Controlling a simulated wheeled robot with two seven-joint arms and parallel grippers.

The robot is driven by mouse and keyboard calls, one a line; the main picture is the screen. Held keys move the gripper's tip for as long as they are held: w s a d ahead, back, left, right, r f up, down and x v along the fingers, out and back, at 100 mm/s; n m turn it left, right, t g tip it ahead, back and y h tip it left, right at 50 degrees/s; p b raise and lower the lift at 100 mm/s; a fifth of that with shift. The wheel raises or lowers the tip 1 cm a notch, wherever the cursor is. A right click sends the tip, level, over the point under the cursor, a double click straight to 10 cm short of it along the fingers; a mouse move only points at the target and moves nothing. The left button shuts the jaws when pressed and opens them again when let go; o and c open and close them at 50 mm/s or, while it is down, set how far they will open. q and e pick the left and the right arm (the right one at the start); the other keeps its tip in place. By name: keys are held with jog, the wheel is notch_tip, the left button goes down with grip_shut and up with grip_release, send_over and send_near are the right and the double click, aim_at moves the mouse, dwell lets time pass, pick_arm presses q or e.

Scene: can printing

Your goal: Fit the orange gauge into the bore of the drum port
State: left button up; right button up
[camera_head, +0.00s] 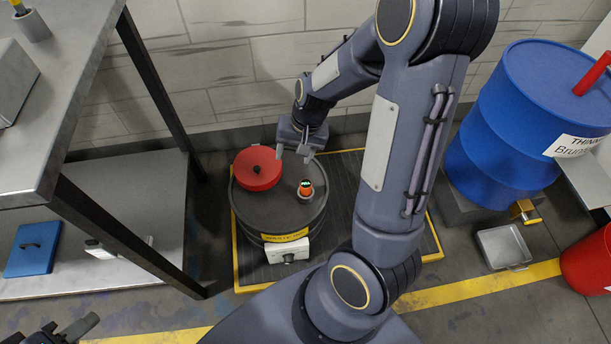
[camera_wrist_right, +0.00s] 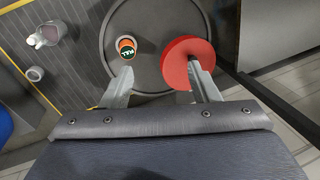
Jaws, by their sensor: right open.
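The orange gauge (camera_head: 306,188) stands upright on the top of the dark drum (camera_head: 268,206), with green digits showing on its dark face. It also shows in the right wrist view (camera_wrist_right: 126,46). Its lower end is hidden, so I cannot tell how deep it sits in the port. My right gripper (camera_head: 294,154) is open and empty above the far edge of the drum. In the right wrist view, its left finger points near the gauge and its right finger overlaps the red disc. My left gripper (camera_head: 62,332) is partly cut off at the bottom left.
A red disc with a dark knob (camera_head: 257,168) lies on the drum top, left of the gauge. A white box (camera_head: 287,249) is at the drum's front. A blue drum (camera_head: 528,115) stands right, near a metal tray (camera_head: 503,246). A metal shelf (camera_head: 65,100) stands left.

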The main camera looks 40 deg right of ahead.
jog(key=s+a+r+n+t, duration=0.2)
jog(key=s+a+r+n, duration=0.1)
jog(key=s+r, duration=0.4)
jog(key=s+a+r+n+t+y, duration=0.1)
jog(key=s+a+r+n, duration=0.2)
jog(key=s+a+r, duration=0.2)
jog(key=s+r, duration=0.3)
jog(key=shift+s+a+t+y, duration=0.3)
jog(key=shift+s+a+t, duration=0.05)
jog(key=shift+a+t, duration=0.05)
jog(key=shift+r, duration=0.1)
